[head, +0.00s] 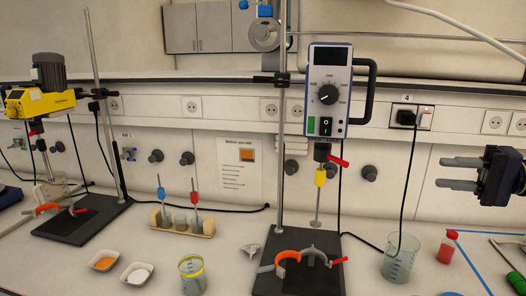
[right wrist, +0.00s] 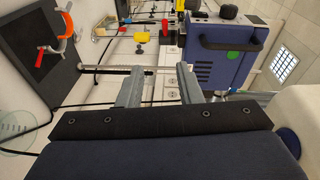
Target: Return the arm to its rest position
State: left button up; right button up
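My right gripper (head: 440,173) is at the right edge of the head view, raised in front of the back wall with its fingers pointing left. The two grey fingers are parallel with a clear gap between them, and nothing is held. In the right wrist view, the same gripper (right wrist: 162,73) shows both fingers apart and empty, with the stirrer device and stand in the background. My left gripper is not in view.
The overhead stirrer (head: 328,90) stands mid-bench on a black base. A yellow-rimmed beaker (head: 192,277), white dishes and a wooden rack (head: 181,222) are left. Air around the right gripper looks clear.

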jog(key=s+a+f+m+g+h, duration=0.1)
jog(key=s+a+f+h, duration=0.25)
jog(key=a, duration=0.35)
jog(key=s+a+f+m+h, duration=0.1)
jog(key=s+a+f+h, duration=0.1)
jog(key=s+a+f, duration=0.3)
jog(key=s+a+f+n+h, duration=0.2)
jog(key=s+a+f+h, duration=0.1)
jog(key=s+f, duration=0.5)
jog(key=s+a+f+n+h, duration=0.1)
jog(key=s+a+f+h, duration=0.2)
jog(key=s+f, duration=0.4)
notch_tip(320, 180, down, 5)
jog(key=shift+s+a+r+n, duration=0.1)
jog(key=shift+s+a+n, duration=0.3)
jog(key=shift+a, duration=0.15)
jog(key=shift+h, duration=0.25)
